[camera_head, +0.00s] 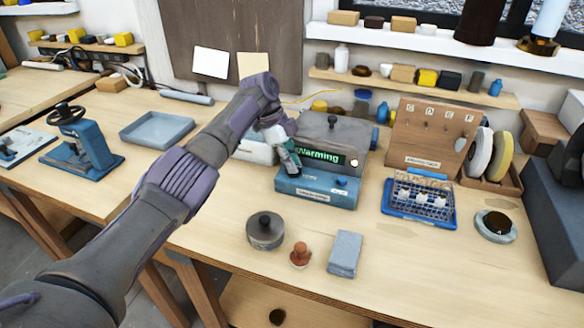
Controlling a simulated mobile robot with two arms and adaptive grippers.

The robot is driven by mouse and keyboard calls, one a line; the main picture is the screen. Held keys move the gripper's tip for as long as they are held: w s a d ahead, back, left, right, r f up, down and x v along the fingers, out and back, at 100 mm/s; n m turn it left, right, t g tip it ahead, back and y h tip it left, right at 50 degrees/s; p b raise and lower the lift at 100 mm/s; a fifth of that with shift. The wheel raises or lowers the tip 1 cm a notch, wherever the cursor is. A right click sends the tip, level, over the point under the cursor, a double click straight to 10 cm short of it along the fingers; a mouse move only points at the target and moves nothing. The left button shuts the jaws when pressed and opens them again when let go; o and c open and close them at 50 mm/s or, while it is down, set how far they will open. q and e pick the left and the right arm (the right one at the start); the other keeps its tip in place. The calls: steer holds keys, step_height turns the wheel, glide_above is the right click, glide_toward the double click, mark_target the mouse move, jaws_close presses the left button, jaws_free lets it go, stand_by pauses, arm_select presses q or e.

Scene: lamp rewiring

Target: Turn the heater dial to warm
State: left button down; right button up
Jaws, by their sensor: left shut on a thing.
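The heater (334,148) is a grey and blue box on the workbench. Its dark front display (318,156) reads "Warming" in green letters. A small round pale spot shows at the right of the display. My left gripper (291,169) is at the left part of the heater's front, with its fingers against it. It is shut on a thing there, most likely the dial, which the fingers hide. I cannot see the dial's pointer or its setting. My right gripper is out of view.
In front of the heater are a dark lidded pot (265,231), a small brown stamp-like piece (299,256) and a grey-blue block (345,253). A blue wire basket (419,203) stands to the right. A blue tray (158,130) lies at the left. The front right bench is clear.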

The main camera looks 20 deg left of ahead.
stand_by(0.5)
arm_select(q)
steer(key=c, duration=1.1)
jaws_free()
steer(key=shift+c, duration=0.2)
steer(key=v, duration=1.1)
steer(key=shift+r, duration=0.45)
steer(key=shift+f, duration=0.1)
